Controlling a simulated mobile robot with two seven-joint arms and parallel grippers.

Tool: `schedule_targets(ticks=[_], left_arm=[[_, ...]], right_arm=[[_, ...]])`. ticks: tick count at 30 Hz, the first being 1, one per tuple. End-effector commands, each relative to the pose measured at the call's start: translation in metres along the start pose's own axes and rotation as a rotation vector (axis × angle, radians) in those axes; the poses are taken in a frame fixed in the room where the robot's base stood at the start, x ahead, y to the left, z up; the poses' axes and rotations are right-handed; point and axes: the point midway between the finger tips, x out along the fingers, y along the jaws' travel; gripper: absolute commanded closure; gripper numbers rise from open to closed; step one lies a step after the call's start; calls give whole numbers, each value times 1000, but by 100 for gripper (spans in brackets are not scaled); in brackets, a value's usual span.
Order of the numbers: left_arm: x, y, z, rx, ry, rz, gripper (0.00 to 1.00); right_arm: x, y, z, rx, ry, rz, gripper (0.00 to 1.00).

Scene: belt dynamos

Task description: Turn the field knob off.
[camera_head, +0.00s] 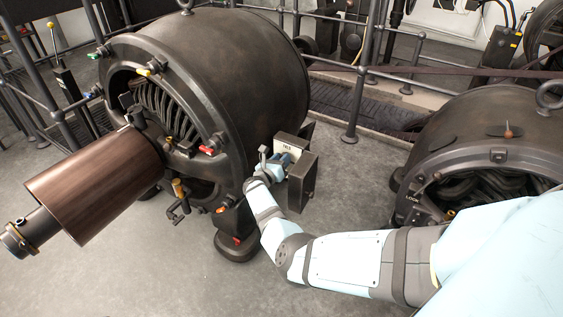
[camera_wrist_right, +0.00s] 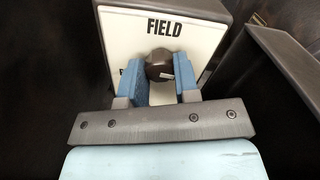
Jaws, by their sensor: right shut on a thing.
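The field box (camera_head: 293,142) is mounted beside the large dark dynamo (camera_head: 220,75) in the head view, with a door standing open on its right side. In the right wrist view its white plate (camera_wrist_right: 204,37) reads FIELD. The dark round field knob (camera_wrist_right: 159,66) sits on this plate, with a small light mark on its right side. My right gripper (camera_wrist_right: 158,70) has its blue fingers on both sides of the knob, shut on it. In the head view the right gripper (camera_head: 283,162) reaches the box front. The fingers hide part of the plate's lower lettering. My left gripper is out of view.
The open box door (camera_head: 303,182) stands close to the right of my gripper. A second dynamo (camera_head: 490,130) is at the right. Railings (camera_head: 362,75) run behind. Grey floor (camera_head: 345,205) lies free between the machines.

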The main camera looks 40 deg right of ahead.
Motion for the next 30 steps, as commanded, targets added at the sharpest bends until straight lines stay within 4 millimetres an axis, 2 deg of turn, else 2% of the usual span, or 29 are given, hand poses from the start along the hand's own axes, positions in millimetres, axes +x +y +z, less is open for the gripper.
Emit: schedule_targets(ticks=[10,24,25,28,30], left_arm=[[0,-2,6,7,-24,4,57],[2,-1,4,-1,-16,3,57],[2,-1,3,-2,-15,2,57],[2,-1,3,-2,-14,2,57],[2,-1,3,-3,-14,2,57]], right_arm=[[1,-1,0,-126,-1,-2,95],[1,-1,1,-141,-1,-2,95],[1,-1,1,-141,-1,-2,66],[1,-1,1,-141,-1,-2,45],[1,0,1,-141,-1,-1,45]])
